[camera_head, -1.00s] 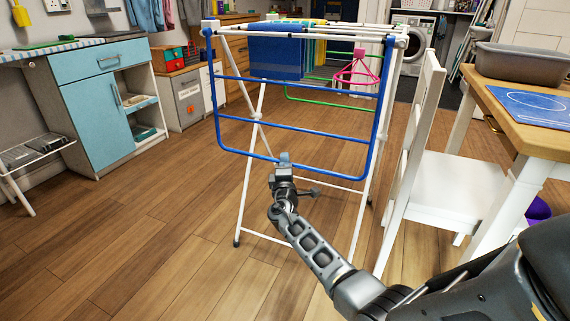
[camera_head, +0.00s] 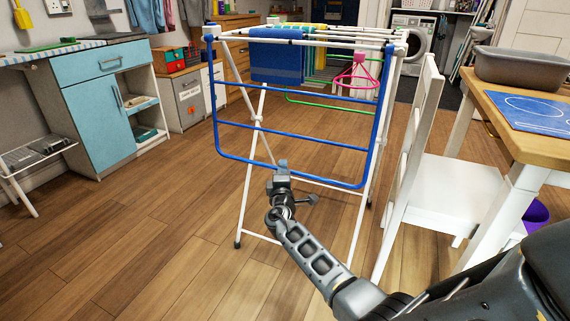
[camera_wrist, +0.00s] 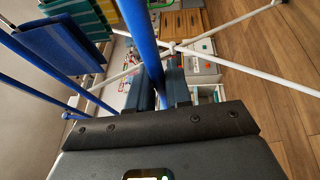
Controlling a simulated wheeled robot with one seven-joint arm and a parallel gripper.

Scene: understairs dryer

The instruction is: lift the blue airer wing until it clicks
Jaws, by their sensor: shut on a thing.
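The blue airer wing (camera_head: 293,129) hangs down on the near side of the white drying rack, slanting a little toward me at its lower edge. My gripper (camera_head: 283,166) is at the middle of the wing's bottom bar in the head view. In the wrist view the blue bar (camera_wrist: 146,45) runs between the two fingers (camera_wrist: 160,92), and they are shut on it. The contact spot itself is partly hidden by the fingers.
A blue towel (camera_head: 277,62) and other cloths hang on the rack top, with a pink hanger (camera_head: 357,74). A white chair (camera_head: 446,190) and a wooden table (camera_head: 540,138) stand close on the right. The floor to the left is clear.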

